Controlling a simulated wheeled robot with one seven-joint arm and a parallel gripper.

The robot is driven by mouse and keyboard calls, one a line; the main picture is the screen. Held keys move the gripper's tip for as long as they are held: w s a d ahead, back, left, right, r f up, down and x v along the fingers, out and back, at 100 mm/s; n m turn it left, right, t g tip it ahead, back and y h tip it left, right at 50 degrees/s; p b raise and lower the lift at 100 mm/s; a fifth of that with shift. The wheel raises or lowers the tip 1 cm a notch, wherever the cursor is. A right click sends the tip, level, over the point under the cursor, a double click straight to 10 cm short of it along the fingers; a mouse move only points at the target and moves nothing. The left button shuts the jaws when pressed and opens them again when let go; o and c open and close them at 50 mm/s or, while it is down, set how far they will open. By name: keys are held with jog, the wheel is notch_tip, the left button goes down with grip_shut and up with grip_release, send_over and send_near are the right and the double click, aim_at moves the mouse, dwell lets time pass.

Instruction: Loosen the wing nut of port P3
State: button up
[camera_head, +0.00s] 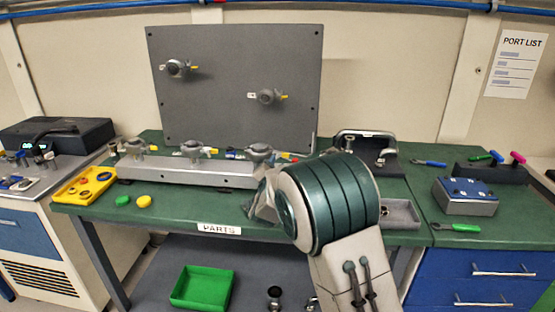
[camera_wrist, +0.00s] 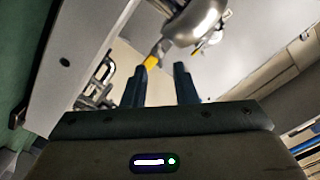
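Three silver clamped ports stand on a metal rail (camera_head: 190,172) on the green bench: left (camera_head: 138,145), middle (camera_head: 198,147) and right (camera_head: 259,151). Two more ports, upper left (camera_head: 177,68) and lower right (camera_head: 267,97), sit on the upright grey panel (camera_head: 235,45). I cannot read which is P3. In the wrist view, a rounded silver clamp (camera_wrist: 193,22) with a yellow-tipped part (camera_wrist: 151,62) lies beyond my gripper (camera_wrist: 160,86). My gripper's dark fingers are apart with nothing visible between them. In the head view my arm hides most of the gripper, near the rail's right end.
A grey tray (camera_head: 402,213) sits right of my arm. A black stand with a handle (camera_head: 365,146) and a blue-topped box (camera_head: 466,195) are further right. A green bin (camera_head: 203,287) is below.

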aim_at(278, 157)
jog(key=shift+w, duration=1.45)
grip_shut()
jog(key=shift+n, duration=0.4)
jog(key=n, duration=0.2)
jog(key=shift+n+b, duration=0.35)
jog(key=shift+n, duration=2.15)
